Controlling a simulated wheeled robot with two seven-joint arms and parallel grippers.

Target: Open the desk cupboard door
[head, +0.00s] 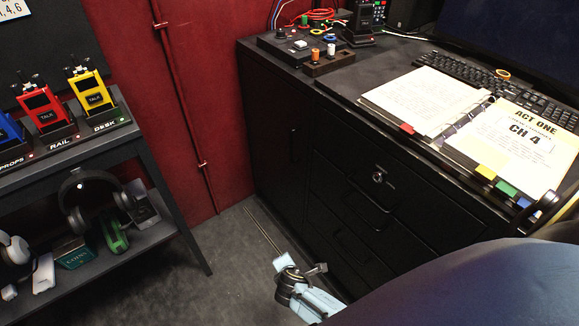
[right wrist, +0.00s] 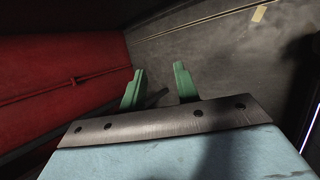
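The black desk cupboard door (head: 275,125) is the left panel of the desk front in the head view. It looks shut, with a slim dark upright handle (head: 293,145) near its right edge. My right gripper shows in the right wrist view (right wrist: 159,82), its two green fingers apart with nothing between them. Behind them are grey floor and the red wall. In the head view, part of my light-blue arm is low in front of the desk, apart from the door handle. The fingertips cannot be made out there. My left gripper is not in view.
Drawers with a bar handle (head: 371,203) and a lock (head: 378,176) are right of the door. A black shelf rack (head: 160,160) with radios and headphones stands at the left. Bare floor (head: 232,250) lies between. An open binder (head: 440,112) is on the desktop.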

